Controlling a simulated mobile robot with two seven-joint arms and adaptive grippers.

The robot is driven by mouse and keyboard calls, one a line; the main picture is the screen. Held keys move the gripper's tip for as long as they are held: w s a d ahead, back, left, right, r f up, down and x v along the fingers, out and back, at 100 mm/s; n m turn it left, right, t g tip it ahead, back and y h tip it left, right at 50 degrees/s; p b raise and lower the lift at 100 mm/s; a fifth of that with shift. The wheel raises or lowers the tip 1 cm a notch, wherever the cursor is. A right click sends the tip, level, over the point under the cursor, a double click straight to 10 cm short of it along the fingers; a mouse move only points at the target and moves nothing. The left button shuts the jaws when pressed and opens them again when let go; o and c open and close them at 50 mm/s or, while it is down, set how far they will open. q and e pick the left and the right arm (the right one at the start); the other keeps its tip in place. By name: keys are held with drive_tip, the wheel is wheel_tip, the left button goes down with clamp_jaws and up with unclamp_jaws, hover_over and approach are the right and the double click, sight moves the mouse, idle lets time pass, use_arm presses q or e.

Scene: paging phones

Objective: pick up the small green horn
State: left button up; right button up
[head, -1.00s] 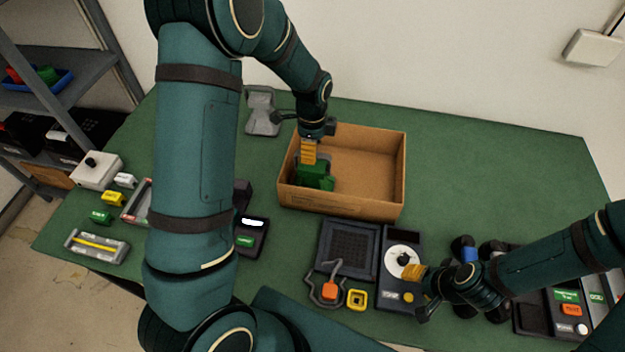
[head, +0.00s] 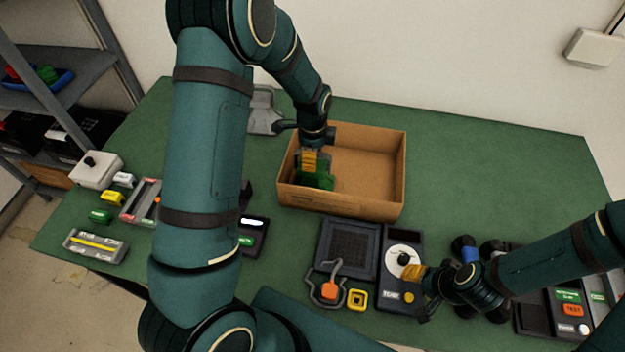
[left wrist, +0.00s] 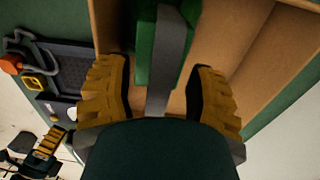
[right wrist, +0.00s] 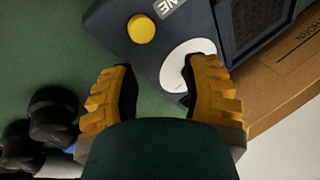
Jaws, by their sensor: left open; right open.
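The green horn (head: 318,181) lies in the left part of the cardboard box (head: 372,208). My left gripper (head: 310,168) is down in the box over it and partly hides it. In the left wrist view the green horn (left wrist: 150,42), with a grey strip along it, reaches between the open yellow fingers of the left gripper (left wrist: 160,100). I cannot tell whether the fingers touch it. My right gripper (head: 416,276) is open over the dark unit with a white dial (head: 403,262). Its open fingers (right wrist: 160,95) also show in the right wrist view, with nothing gripped.
A dark speaker panel (head: 348,248), an orange-buttoned piece (head: 329,290) and a yellow square piece (head: 357,299) lie before the box. Several small units sit at the left edge. The table right of the box is clear.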

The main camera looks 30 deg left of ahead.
use_arm(q)
drive_tip(key=shift+c, duration=0.4)
clamp_jaws()
drive_tip(key=shift+r, duration=0.1)
